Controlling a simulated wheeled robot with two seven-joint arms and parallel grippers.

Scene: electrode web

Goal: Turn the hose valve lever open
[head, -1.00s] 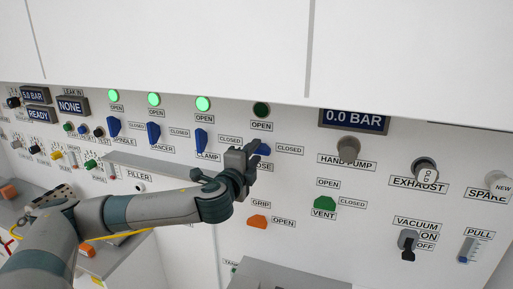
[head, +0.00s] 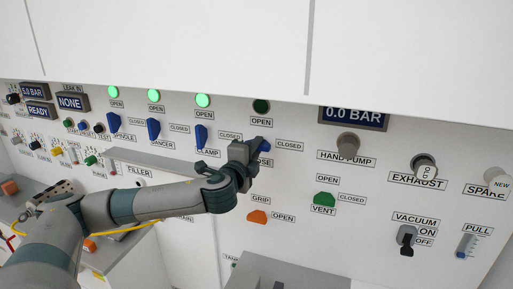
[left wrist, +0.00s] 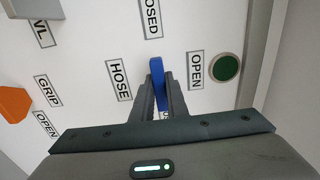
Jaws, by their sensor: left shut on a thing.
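The hose valve lever (head: 262,147) is blue and sits on the white panel, largely hidden by my left gripper in the head view. In the left wrist view the blue lever (left wrist: 156,72) lies between the two fingers, its free end toward the CLOSED label. The HOSE label (left wrist: 119,80) is left of it and the OPEN label (left wrist: 195,71) right of it. My left gripper (head: 254,150) is shut on the lever; its fingers also show in the left wrist view (left wrist: 160,90). The round lamp (head: 261,106) above the lever is dark green and unlit. My right gripper is not in view.
Three blue levers, including the clamp lever (head: 201,135), stand left under lit green lamps. The orange grip knob (head: 257,217) is below, the green vent knob (head: 325,199) lower right. A grey ledge (head: 150,159) juts out at left. The pressure display (head: 353,118) reads 0.0 BAR.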

